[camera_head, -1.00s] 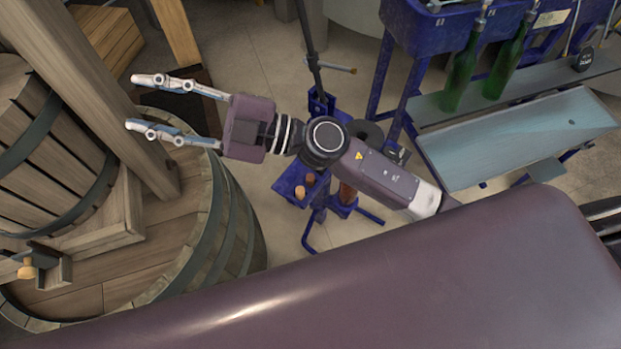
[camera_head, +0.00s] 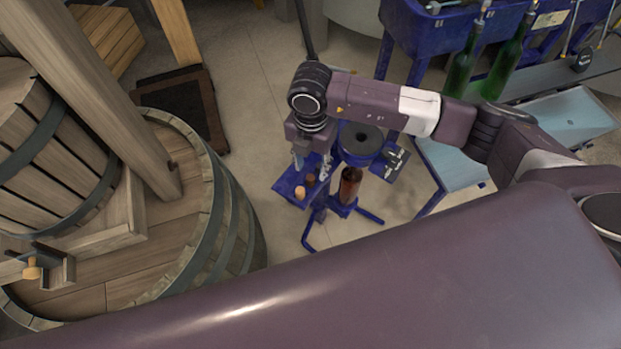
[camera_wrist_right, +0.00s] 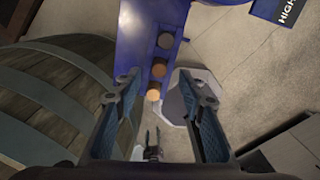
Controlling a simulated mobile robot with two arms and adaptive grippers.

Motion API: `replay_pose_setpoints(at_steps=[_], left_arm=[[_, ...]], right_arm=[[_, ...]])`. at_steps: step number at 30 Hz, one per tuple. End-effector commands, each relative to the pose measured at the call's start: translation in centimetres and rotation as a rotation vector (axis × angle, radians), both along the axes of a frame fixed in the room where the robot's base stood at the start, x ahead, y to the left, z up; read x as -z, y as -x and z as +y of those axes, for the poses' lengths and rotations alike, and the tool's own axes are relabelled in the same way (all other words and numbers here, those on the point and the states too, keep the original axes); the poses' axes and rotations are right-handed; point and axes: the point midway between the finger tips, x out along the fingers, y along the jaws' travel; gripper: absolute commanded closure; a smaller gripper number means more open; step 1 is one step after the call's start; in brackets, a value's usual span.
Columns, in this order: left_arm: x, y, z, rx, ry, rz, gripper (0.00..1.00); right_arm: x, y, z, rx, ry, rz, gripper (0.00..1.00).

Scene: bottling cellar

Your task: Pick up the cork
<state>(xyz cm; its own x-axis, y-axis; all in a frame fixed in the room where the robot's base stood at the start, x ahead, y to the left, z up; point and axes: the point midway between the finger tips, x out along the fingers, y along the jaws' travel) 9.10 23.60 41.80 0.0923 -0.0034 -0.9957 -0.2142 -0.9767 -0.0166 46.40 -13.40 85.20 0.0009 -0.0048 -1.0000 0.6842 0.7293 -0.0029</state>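Three corks sit in a row on a blue shelf (camera_head: 288,187). In the right wrist view they are a dark cork (camera_wrist_right: 165,40), a brown cork (camera_wrist_right: 158,68) and a lighter tan cork (camera_wrist_right: 153,94). In the head view the tan cork (camera_head: 300,192) shows clearly, with darker ones beside it partly under my gripper. My right gripper (camera_head: 312,165) points down over the shelf. In the right wrist view its fingers (camera_wrist_right: 160,85) are spread with nothing between them, apart from the corks. A small two-pronged shape (camera_wrist_right: 152,140) low in that view may be my left gripper; it is too small to tell.
The shelf belongs to a blue stand with a dark round disc (camera_head: 361,139) and a brown bottle (camera_head: 350,186). A large barrel (camera_head: 215,215) stands close on the left. Green bottles (camera_head: 462,72) stand at the upper right. Pale floor (camera_head: 262,90) is open behind.

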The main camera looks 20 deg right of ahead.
Motion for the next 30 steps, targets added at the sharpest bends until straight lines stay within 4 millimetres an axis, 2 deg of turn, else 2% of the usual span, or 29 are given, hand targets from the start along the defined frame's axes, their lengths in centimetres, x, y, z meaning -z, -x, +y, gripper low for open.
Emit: replay_pose_setpoints(at_steps=[6, 9, 13, 18, 20, 26, 30], left_arm=[[-2.0, 0.0, -0.1, 0.0, 0.001, 0.0, 0.6], [-2.0, 0.0, -0.1, 0.0, 0.001, 0.0, 0.6], [-2.0, 0.0, -0.1, 0.0, 0.001, 0.0, 0.6], [-2.0, 0.0, -0.1, 0.0, 0.001, 0.0, 0.6], [-2.0, 0.0, -0.1, -0.001, 0.001, 0.0, 0.6], [-2.0, 0.0, -0.1, -0.001, 0.001, 0.0, 0.6], [-2.0, 0.0, -0.1, -0.001, 0.001, 0.0, 0.6]], right_arm=[[2.8, 0.2, 0.1, -0.001, -0.001, 0.005, 0.63], [4.3, 0.1, 0.1, 0.0, -0.002, 0.004, 0.63], [5.1, 0.1, 0.1, -0.002, -0.003, 0.002, 0.63], [5.2, 0.0, 0.2, -0.003, -0.004, 0.001, 0.63], [5.2, 0.0, 0.2, -0.002, -0.004, 0.001, 0.67], [5.1, 0.0, 0.2, -0.002, -0.005, 0.001, 0.89], [5.1, 0.0, 0.2, -0.002, -0.005, 0.001, 0.91]])
